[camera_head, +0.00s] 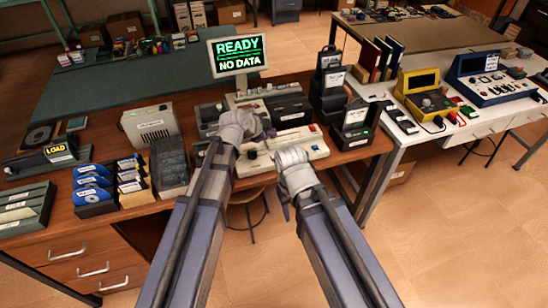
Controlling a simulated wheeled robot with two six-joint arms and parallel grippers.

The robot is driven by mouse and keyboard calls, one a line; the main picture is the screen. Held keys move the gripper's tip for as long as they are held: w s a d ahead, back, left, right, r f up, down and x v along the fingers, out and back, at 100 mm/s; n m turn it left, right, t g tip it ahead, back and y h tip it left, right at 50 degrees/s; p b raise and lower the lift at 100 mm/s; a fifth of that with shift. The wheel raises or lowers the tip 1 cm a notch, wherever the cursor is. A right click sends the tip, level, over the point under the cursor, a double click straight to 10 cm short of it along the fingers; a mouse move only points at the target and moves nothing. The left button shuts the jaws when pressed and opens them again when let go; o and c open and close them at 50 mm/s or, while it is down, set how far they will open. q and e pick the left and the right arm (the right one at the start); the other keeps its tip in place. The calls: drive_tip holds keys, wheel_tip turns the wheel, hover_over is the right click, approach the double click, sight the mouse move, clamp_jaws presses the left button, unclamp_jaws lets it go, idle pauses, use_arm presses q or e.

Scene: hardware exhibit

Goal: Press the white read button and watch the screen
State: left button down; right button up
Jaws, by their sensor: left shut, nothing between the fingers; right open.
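The screen (238,53) stands upright behind the desk devices and shows green "READY" above white "NO DATA". Below it, a cream console (316,148) lies near the desk's front edge, with a small red part on top. I cannot pick out the white read button; it may be hidden behind my grippers or too small to tell. My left gripper (262,130) is shut and empty, over the left part of the console. My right gripper (287,192) is open and empty, in front of the console near the desk edge.
Disc holders (95,185) and dark cases stand at the desk's left front. A "LOAD" unit (58,152) is further left. A small open black case (355,125) stands right of the console. A white table (440,65) with coloured devices is at right; open floor lies between.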

sight(272, 160)
use_arm(q)
drive_tip(key=shift+f, duration=0.15)
wheel_tip(272, 160, down, 9)
drive_tip(key=b, duration=0.8)
drive_tip(key=shift+r+b, duration=0.2)
drive_tip(key=shift+b, duration=0.2)
idle(1.3)
drive_tip(key=shift+f+b, duration=0.4)
drive_tip(key=shift+f+b, duration=0.4)
drive_tip(key=shift+b, duration=0.05)
idle(0.5)
drive_tip(key=shift+r, duration=0.15)
drive_tip(key=shift+r+p, duration=0.7)
drive_tip(key=shift+p, duration=0.15)
